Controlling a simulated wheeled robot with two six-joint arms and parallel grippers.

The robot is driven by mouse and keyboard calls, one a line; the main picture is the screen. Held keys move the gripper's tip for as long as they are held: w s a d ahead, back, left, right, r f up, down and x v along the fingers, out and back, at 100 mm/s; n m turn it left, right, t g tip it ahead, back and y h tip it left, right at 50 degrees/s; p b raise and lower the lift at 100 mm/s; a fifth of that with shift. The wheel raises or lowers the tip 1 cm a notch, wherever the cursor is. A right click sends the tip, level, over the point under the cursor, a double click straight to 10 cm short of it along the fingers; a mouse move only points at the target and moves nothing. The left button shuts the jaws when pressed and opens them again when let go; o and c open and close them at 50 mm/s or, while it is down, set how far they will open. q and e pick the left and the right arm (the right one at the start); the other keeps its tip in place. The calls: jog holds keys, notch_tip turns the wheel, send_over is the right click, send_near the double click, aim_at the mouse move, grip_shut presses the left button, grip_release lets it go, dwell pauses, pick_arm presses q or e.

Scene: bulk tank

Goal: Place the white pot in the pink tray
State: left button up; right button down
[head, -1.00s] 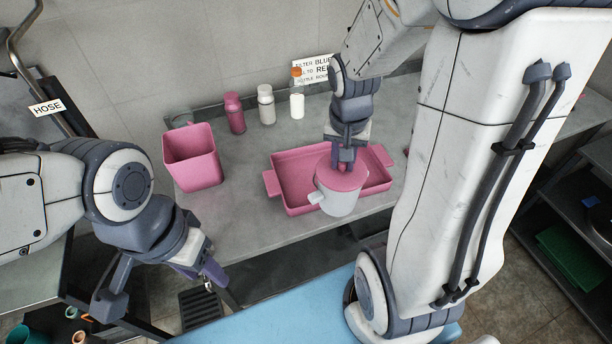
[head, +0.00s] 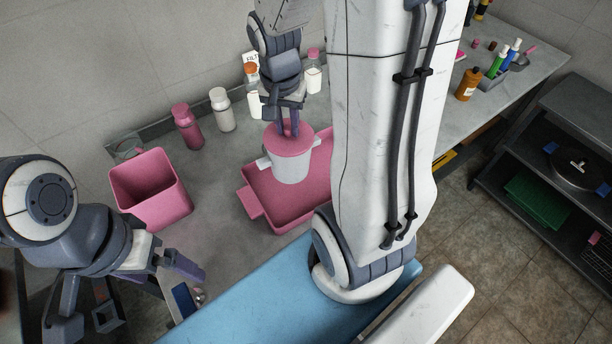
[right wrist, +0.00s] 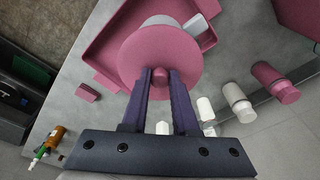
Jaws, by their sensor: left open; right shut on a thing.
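The white pot (head: 290,168) has a pink lid (head: 291,140) and side handles. My right gripper (head: 288,128) is shut on the lid's knob from above, and the pot hangs upright under it. In the right wrist view the fingers pinch the pink knob (right wrist: 160,74), and the lid hides most of the pot. The pink tray (head: 266,216) lies on the grey counter. The pot is over the tray's back left part; I cannot tell whether its base touches the tray floor. My right arm hides the tray's right side. My left gripper (head: 192,283) is open and empty, left of the tray.
A pink bin (head: 150,190) stands left of the tray. A pink bottle (head: 187,126), a white bottle (head: 222,110) and smaller containers line the back wall. Bare counter lies between bin and tray. A dark shelf (head: 550,160) stands at the right.

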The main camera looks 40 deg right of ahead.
aim_at(292, 139)
jog(key=s+d+m+g+b, duration=0.2)
jog(key=d+m+b, duration=0.2)
jog(key=d+m, duration=1.05)
jog(key=a+f, duration=0.2)
jog(key=a, duration=0.2)
jog(key=a+f+m+p, duration=0.1)
jog(key=a+f, duration=0.1)
jog(key=a, duration=0.3)
jog(key=a+f+m, duration=0.1)
jog(key=a+f, duration=0.1)
jog(key=a, duration=0.3)
jog(key=shift+w+m+p, duration=0.2)
jog(key=shift+m+p, duration=0.05)
jog(key=shift+p, duration=0.15)
jog(key=shift+a+f, duration=0.2)
jog(key=shift+f, duration=0.05)
notch_tip(292, 139, down, 4)
jog(key=shift+r, duration=0.1)
